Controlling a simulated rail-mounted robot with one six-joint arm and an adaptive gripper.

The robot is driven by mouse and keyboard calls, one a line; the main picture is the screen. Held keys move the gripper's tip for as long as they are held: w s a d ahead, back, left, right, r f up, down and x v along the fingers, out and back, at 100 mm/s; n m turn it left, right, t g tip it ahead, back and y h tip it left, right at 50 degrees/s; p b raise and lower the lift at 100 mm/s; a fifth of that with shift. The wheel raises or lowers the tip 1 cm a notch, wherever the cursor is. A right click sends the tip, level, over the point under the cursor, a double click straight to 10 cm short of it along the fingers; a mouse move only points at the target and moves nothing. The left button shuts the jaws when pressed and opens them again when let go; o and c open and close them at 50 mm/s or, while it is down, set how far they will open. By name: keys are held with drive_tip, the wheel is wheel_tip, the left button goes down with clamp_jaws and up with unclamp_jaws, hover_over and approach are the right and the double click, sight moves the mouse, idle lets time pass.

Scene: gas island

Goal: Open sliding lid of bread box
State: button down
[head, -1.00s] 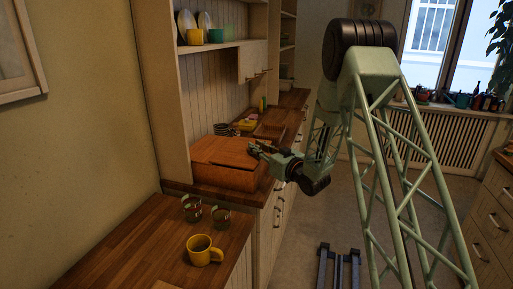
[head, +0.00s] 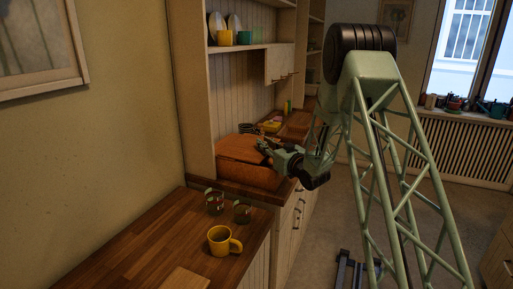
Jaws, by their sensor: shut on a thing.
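The brown wooden bread box (head: 246,178) stands on the counter beside the wall cabinet, left of my arm. Its lid (head: 238,150) forms the upper part of the box. My gripper (head: 264,146) is shut on the lid at its upper right edge. The fingers are small and dark in the head view, so the exact contact is hard to see. My gripper and wrist hide part of the box's right side. How far the lid is open cannot be told.
A yellow mug (head: 220,241) and two glasses (head: 214,202) (head: 242,212) stand on the nearer wooden counter (head: 150,240). Shelves with plates and cups (head: 225,38) rise behind the box. A small hanging cabinet (head: 280,63) is above. Floor (head: 310,240) shows right of the counters.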

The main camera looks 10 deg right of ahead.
drive_tip(key=shift+w+a, duration=0.1)
drive_tip(key=shift+a, duration=0.1)
drive_tip(key=c, duration=2.5)
unclamp_jaws()
drive_tip(key=shift+o, duration=0.2)
drive_tip(key=shift+d, duration=0.1)
drive_tip(key=v, duration=1.2)
